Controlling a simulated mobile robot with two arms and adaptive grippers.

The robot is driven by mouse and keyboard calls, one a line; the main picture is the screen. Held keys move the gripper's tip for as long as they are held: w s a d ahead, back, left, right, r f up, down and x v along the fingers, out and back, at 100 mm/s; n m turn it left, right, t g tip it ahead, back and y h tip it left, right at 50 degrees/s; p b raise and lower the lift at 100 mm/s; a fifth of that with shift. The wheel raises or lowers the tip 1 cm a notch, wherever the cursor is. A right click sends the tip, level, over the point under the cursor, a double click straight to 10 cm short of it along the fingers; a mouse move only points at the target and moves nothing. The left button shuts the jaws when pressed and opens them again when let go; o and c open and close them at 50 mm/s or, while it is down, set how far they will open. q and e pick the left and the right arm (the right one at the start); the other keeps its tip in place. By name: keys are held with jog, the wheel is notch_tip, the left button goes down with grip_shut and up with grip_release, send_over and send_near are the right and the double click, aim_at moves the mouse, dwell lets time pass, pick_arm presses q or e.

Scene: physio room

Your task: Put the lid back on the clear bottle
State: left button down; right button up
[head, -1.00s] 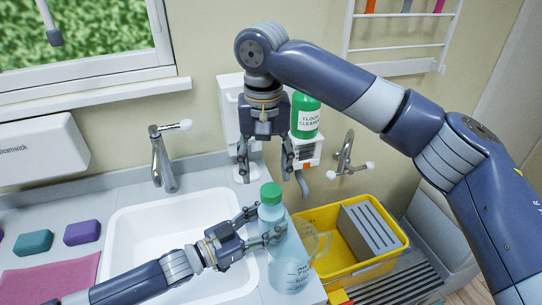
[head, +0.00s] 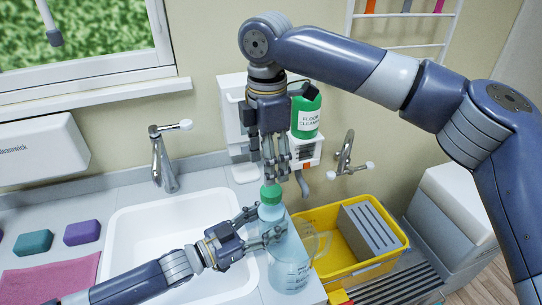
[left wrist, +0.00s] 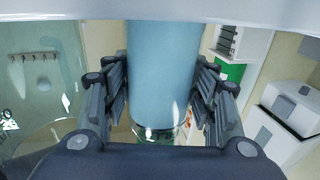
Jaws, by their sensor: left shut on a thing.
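The clear bottle (head: 270,212), pale blue and upright, stands on the counter by the sink's right edge. A green lid (head: 271,194) sits on its top. My left gripper (head: 263,230) is shut around the bottle's body. In the left wrist view the bottle (left wrist: 163,70) fills the space between my left gripper's fingers (left wrist: 160,95). My right gripper (head: 277,175) points down just above the lid, its fingers drawn close together with nothing visible between them. Whether its fingertips touch the lid I cannot tell.
A clear measuring jug (head: 289,277) stands close in front of the bottle. The white sink (head: 127,222) is to the left. A yellow tub (head: 335,278) is to the right.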

aim_at(271, 190)
jog(key=n, duration=0.3)
jog(key=shift+d+r+n, duration=0.15)
jog(key=shift+n, duration=0.15)
jog(key=n, duration=0.4)
jog(key=shift+w+d+r+n, duration=0.1)
jog(key=shift+r+n, duration=0.05)
jog(key=shift+n, duration=0.15)
jog(key=shift+f, duration=4.05)
jog(key=c, duration=1.1)
